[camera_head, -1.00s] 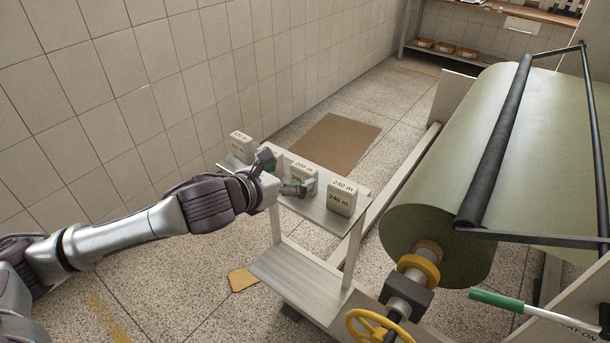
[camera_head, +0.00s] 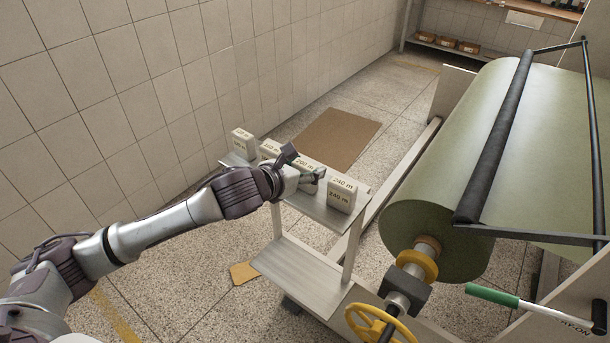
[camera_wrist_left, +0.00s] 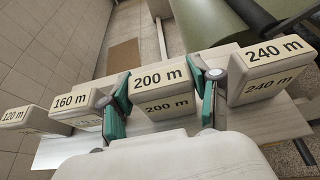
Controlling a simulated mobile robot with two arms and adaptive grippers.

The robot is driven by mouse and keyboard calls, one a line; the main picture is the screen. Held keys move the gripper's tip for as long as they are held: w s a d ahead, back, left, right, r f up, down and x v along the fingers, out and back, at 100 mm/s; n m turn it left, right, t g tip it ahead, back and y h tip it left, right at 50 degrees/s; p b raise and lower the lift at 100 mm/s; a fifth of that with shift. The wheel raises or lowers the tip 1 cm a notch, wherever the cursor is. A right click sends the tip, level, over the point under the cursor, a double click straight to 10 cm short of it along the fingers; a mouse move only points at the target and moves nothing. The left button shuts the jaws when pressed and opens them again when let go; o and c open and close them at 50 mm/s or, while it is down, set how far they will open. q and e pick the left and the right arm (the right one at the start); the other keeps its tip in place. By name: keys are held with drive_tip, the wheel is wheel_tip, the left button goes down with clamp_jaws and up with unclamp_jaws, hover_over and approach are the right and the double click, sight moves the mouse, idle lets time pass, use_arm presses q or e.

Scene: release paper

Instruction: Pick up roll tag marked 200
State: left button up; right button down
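The roll tag marked 200 m (camera_wrist_left: 163,92) is a cream block standing on the small metal shelf. In the head view the 200 m tag (camera_head: 304,163) shows only in part behind my left gripper (camera_head: 303,176). In the left wrist view my left gripper (camera_wrist_left: 164,108) is open, with one green-padded finger on each side of the 200 m tag. My right gripper is not in view.
The 160 m tag (camera_wrist_left: 75,107) and 120 m tag (camera_wrist_left: 25,120) stand to the left. The 240 m tag (camera_head: 342,195) stands close on the right. A large green roll (camera_head: 440,210) is right of the shelf (camera_head: 318,211). The tiled wall is behind to the left.

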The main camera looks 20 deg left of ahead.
use_arm(q)
drive_tip(key=c, duration=0.4)
drive_tip(key=shift+r, duration=0.15)
